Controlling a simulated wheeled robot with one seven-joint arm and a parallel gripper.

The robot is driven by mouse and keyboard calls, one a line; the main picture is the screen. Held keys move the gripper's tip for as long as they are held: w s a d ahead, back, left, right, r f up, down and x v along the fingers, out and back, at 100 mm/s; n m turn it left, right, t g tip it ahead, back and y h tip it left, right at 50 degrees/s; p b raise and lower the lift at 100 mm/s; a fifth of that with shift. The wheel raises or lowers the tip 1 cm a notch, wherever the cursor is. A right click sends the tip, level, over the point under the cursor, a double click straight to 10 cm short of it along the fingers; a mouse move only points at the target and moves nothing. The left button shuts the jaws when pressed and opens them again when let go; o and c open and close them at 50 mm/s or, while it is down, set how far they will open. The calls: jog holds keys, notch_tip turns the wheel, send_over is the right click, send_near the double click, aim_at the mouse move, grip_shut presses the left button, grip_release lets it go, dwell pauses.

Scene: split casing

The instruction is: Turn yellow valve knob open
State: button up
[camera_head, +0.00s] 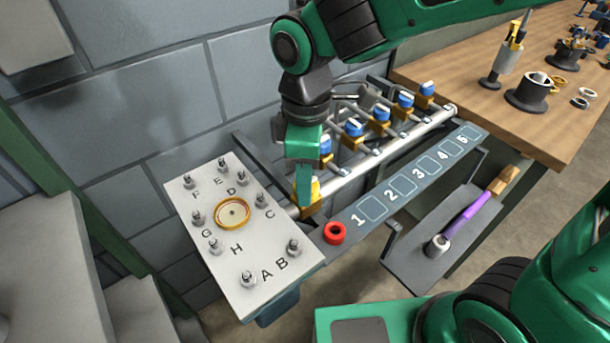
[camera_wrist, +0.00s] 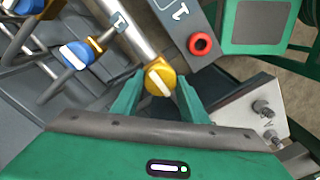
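The yellow valve knob (camera_wrist: 160,78) has a pale bar across its face, slanted in the wrist view. It sits at the near end of the silver pipe, and in the head view its yellow top (camera_head: 315,187) shows beside my green finger. My gripper (camera_wrist: 161,84) points down at the knob with one finger on each side. The fingers look spread, with the knob between or just beyond their tips. Contact cannot be made out. In the head view my gripper (camera_head: 305,186) hides part of the knob.
Several blue valve knobs (camera_head: 381,114) line the pipes behind. A red ring (camera_head: 334,232) lies on the numbered rail (camera_head: 345,215). A lettered plate with bolts (camera_head: 215,262) stands left. A purple-handled tool (camera_head: 462,217) lies on a grey tray, right. A wooden bench (camera_head: 470,110) is behind.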

jog(key=o, duration=0.4)
jog(key=shift+w+d, duration=0.15)
jog(key=shift+c, duration=0.2)
jog(key=shift+r, duration=0.15)
notch_tip(320, 180, up, 10)
jog(key=shift+r, duration=0.25)
